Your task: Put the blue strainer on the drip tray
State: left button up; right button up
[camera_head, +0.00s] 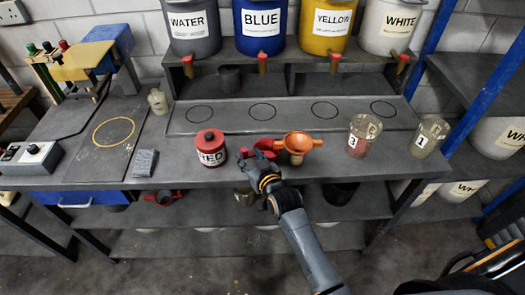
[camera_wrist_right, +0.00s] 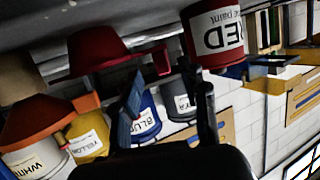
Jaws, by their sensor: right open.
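I cannot make out a blue strainer in either view. A long dark tray with ring outlines (camera_head: 293,112), apparently the drip tray, lies below the bucket taps with nothing standing on it. My right gripper (camera_head: 246,155) is open over the bench's front part, between the red paint tin (camera_head: 210,150) and an orange funnel-like strainer (camera_head: 299,142). A red strainer-like piece (camera_head: 266,143) is partly hidden behind the gripper. In the right wrist view, the red piece (camera_wrist_right: 103,48) is left of the open fingers (camera_wrist_right: 168,108) and the tin (camera_wrist_right: 212,35) is above right. My left gripper is out of view.
Labelled buckets, including the blue one (camera_head: 262,28), stand on the raised shelf with taps over the tray. Two clear cups, 3 (camera_head: 359,143) and 1 (camera_head: 426,143), stand at right. A grey sponge-like block (camera_head: 145,163) lies left of the tin.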

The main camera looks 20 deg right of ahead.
aim_at(246, 153)
jog(key=p+x, duration=0.1)
jog(key=x, duration=0.3)
jog(key=shift+w+a, duration=0.2)
grip_shut()
